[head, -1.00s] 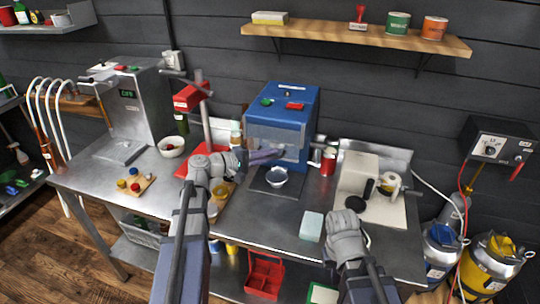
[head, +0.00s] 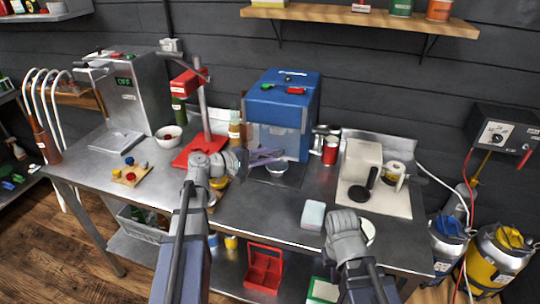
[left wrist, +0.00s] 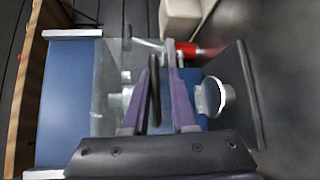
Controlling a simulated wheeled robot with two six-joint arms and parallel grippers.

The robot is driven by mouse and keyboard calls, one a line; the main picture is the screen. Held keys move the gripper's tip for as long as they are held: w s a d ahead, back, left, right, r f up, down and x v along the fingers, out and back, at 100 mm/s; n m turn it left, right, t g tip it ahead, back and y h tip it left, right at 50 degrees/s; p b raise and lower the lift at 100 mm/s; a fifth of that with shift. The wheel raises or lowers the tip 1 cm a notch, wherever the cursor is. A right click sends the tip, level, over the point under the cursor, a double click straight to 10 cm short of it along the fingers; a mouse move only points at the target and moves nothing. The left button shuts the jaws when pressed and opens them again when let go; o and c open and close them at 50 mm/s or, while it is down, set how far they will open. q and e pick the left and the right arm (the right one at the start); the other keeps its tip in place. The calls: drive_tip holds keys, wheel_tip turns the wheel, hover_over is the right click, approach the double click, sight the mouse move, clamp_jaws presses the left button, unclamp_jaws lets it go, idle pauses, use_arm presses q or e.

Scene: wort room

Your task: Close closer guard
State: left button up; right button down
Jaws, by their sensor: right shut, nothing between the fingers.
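The closer (head: 290,88) is a blue machine with a green and a red button on top, at the middle back of the bench. Its guard is a clear panel (head: 281,136) across the front, also seen in the left wrist view (left wrist: 105,100). My left gripper (head: 283,153) is at the guard, its purple fingers apart. In the left wrist view, a dark bar (left wrist: 155,92) lies between the fingers; I cannot tell whether they touch it. My right gripper (head: 347,225) is shut and empty over the bench's front right; its fingertips are mostly hidden.
A metal cup (head: 277,170) stands below the closer's front. A red press (head: 200,150) stands left of it, a red can (head: 330,151) right of it. A pale block (head: 313,214) lies beside my right gripper. The front middle of the bench is clear.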

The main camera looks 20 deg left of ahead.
use_arm(q)
drive_tip(key=p+v, duration=0.1)
drive_tip(key=v, duration=0.7)
drive_tip(key=shift+f, duration=0.1)
idle(0.5)
